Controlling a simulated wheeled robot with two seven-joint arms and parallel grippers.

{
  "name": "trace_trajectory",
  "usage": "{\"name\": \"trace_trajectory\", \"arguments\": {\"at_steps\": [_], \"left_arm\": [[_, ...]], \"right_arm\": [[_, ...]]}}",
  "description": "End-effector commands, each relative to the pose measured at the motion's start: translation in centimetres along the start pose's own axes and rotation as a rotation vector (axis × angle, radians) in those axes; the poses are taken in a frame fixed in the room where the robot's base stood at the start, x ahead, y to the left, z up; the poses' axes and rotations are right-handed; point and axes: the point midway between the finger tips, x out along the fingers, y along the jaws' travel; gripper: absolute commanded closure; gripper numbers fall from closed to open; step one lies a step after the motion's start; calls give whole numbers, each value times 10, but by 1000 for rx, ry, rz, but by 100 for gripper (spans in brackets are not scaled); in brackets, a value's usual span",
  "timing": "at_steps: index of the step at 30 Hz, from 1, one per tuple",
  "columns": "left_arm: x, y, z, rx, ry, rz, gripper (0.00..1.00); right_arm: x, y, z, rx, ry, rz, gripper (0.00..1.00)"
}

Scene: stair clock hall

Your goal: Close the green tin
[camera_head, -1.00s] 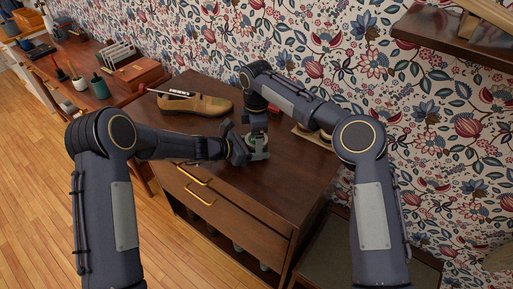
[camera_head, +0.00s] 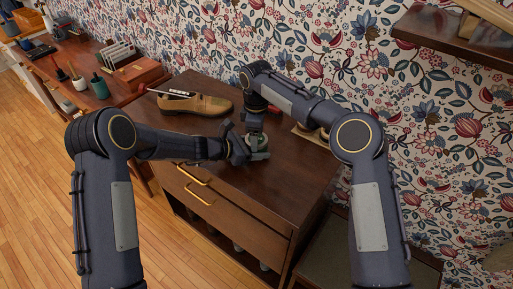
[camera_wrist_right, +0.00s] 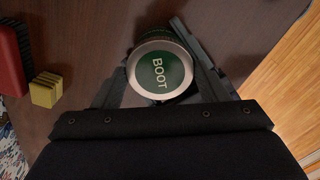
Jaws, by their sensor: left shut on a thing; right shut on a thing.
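The green tin (camera_head: 261,155) stands near the middle of the dark wooden cabinet top, largely hidden by my grippers in the head view. In the right wrist view its round lid (camera_wrist_right: 160,72), green with a pale rim and the word BOOT, faces the camera. A strip of ribbed green side shows past the lid; whether the lid is fully seated cannot be told. My left gripper (camera_head: 241,150) is shut on the tin from the left side. My right gripper (camera_head: 256,142) comes down from above and is shut on the lid, its fingers on either side.
A brown shoe (camera_head: 205,104) and a red-handled tool (camera_head: 172,93) lie behind on the cabinet (camera_head: 290,185). A yellow block (camera_wrist_right: 45,90) and a red item (camera_wrist_right: 10,62) lie near the tin. The cabinet top's front right is clear. A wall shelf (camera_head: 450,38) hangs at upper right.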

Motion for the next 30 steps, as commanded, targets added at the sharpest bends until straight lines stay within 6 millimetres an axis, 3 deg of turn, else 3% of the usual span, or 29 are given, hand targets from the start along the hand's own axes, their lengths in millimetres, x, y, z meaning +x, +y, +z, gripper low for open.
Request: {"name": "trace_trajectory", "arguments": {"at_steps": [1, 2, 6, 14, 24, 30], "left_arm": [[0, -1, 0, 0, 0, -2, 100], [0, -1, 0, 0, 0, -2, 100], [0, 0, 0, 0, -1, -1, 100], [0, 0, 0, 0, -1, 0, 100], [0, 0, 0, 0, 0, 0, 100], [0, 0, 0, 0, -1, 0, 100]], "right_arm": [[0, 1, 0, 0, 1, 2, 60], [0, 1, 0, 0, 1, 2, 31], [0, 0, 0, -1, 1, 1, 12], [-1, 0, 0, -3, 0, 0, 11], [-41, 0, 0, -1, 1, 1, 11], [-46, 0, 0, -2, 0, 0, 11]]}}
